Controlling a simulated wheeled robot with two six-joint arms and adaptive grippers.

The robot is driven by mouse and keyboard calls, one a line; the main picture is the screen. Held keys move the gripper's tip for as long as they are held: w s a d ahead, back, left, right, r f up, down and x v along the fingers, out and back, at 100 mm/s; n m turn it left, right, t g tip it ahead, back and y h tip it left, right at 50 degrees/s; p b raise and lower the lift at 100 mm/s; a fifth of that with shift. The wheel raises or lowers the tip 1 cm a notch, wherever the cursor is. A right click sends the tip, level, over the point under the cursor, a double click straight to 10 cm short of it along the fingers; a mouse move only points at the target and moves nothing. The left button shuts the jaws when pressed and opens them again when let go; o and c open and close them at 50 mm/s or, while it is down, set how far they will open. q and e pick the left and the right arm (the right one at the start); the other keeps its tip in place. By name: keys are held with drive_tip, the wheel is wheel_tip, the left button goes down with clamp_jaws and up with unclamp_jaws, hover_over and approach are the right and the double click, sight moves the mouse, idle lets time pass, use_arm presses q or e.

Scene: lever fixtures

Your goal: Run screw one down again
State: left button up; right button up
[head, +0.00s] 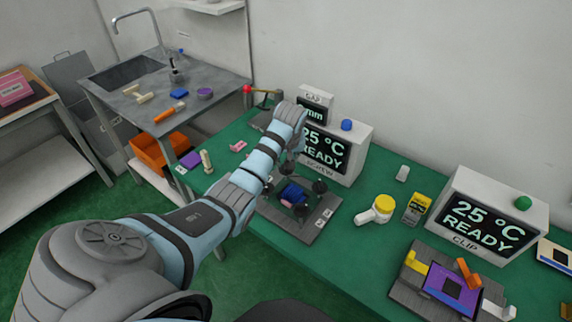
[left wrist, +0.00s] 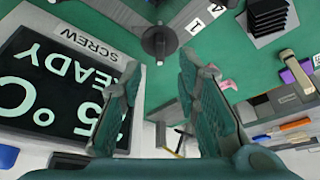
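The screw fixture is a grey plate (head: 312,230) with black round knobs, one of them a knob (head: 320,187) at its right, around a blue and pink part (head: 292,194). My right gripper is not in view.
A screen (head: 324,146) reading 25 °C READY, marked SCREW, stands close behind the fixture. A second screen (head: 485,222), marked CLIP, stands behind a clip fixture (head: 440,290) at right.

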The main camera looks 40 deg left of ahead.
use_arm(q)
drive_tip(key=b+x, duration=0.1)
drive_tip(key=x, duration=0.4)
drive_tip(key=shift+f, duration=0.2)
drive_tip(key=shift+r, duration=0.1)
drive_tip(key=shift+c, duration=0.4)
clamp_jaws()
